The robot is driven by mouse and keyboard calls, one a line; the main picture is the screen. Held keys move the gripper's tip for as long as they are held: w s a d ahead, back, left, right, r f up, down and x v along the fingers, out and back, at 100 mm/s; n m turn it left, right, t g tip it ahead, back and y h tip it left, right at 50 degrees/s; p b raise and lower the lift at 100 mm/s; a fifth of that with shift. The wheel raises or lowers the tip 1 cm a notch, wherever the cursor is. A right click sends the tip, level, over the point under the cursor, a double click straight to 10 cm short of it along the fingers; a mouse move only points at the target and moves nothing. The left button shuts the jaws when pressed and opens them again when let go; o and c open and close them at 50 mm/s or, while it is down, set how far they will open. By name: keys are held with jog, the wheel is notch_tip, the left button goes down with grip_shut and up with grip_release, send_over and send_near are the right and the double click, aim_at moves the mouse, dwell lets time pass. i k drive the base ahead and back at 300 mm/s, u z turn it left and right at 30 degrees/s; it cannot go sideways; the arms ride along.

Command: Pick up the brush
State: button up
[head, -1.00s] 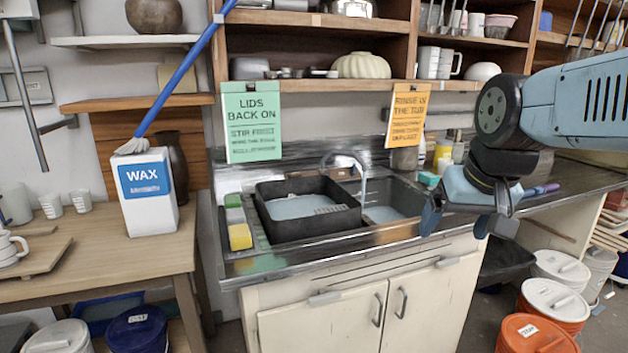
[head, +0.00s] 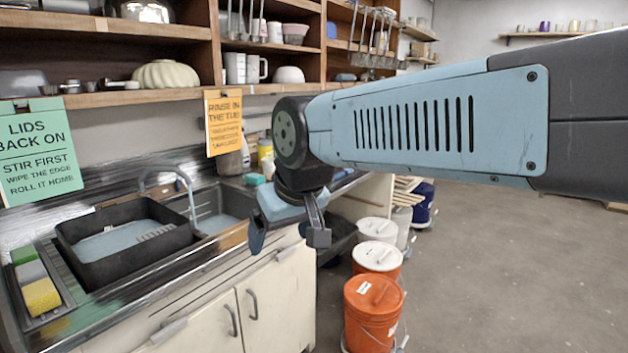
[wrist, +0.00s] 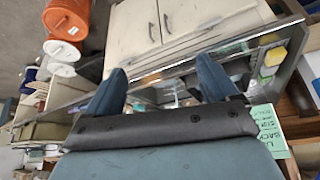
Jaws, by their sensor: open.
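No brush shows in the head view now. My gripper (head: 288,236) hangs in front of the sink counter's front edge in the head view, with its two fingers apart and nothing between them. In the wrist view, my gripper (wrist: 164,78) shows both fingers spread, with the counter and sink beyond them. I cannot make out a brush in the wrist view, where the counter is small and partly hidden by the gripper.
An orange lidded bucket (head: 372,318) and white lidded buckets (head: 377,230) stand on the floor right of the cabinet. Open floor (head: 510,270) lies farther right.

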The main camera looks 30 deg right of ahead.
aim_at(336, 175)
jog(key=z, duration=0.05)
jog(key=k, duration=1.05)
jog(key=u, duration=0.8)
jog(key=i, duration=1.95)
jog(key=z, duration=1.95)
